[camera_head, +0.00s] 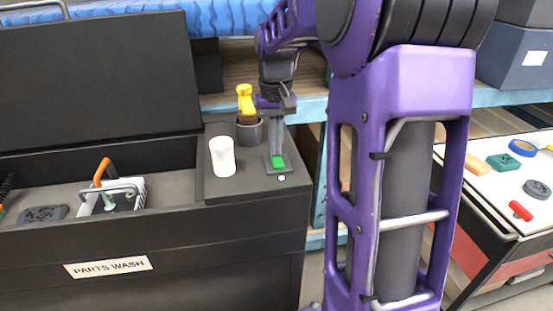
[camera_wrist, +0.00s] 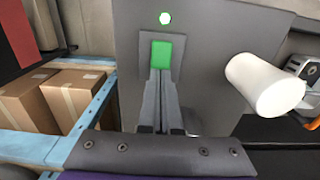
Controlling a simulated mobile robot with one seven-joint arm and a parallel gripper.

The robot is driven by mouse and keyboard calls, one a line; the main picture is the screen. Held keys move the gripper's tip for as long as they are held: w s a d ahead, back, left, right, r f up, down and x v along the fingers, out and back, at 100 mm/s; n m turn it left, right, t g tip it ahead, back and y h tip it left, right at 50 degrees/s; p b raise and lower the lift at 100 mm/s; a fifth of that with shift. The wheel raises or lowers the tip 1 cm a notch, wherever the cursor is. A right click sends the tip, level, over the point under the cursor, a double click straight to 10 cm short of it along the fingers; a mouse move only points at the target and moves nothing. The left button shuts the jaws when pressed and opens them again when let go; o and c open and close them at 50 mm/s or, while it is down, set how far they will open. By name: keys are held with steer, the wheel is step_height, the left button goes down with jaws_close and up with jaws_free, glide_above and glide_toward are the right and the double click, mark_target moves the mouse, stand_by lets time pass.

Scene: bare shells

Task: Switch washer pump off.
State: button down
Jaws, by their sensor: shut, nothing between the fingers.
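The washer pump switch is a green rocker (camera_head: 277,161) on a small grey plate, on the dark right-hand deck of the parts washer (camera_head: 230,188). The green rocker also shows in the wrist view (camera_wrist: 169,53). My gripper (camera_head: 275,153) points down over the switch plate, shut and empty. In the wrist view my fingertips (camera_wrist: 161,72) are at the near edge of the green rocker; I cannot tell whether they touch it.
A white cup (camera_head: 222,157) stands left of the switch. A yellow-handled tool (camera_head: 244,100) stands in a dark holder (camera_head: 250,131) behind. The open basin left holds a basket (camera_head: 112,196) with an orange-handled tool. Cardboard boxes (camera_wrist: 75,92) sit on a blue-edged shelf.

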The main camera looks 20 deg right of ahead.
steer(key=shift+f, duration=0.25)
step_height(320, 180, up, 7)
steer(key=p, duration=0.6)
stand_by(0.3)
stand_by(0.4)
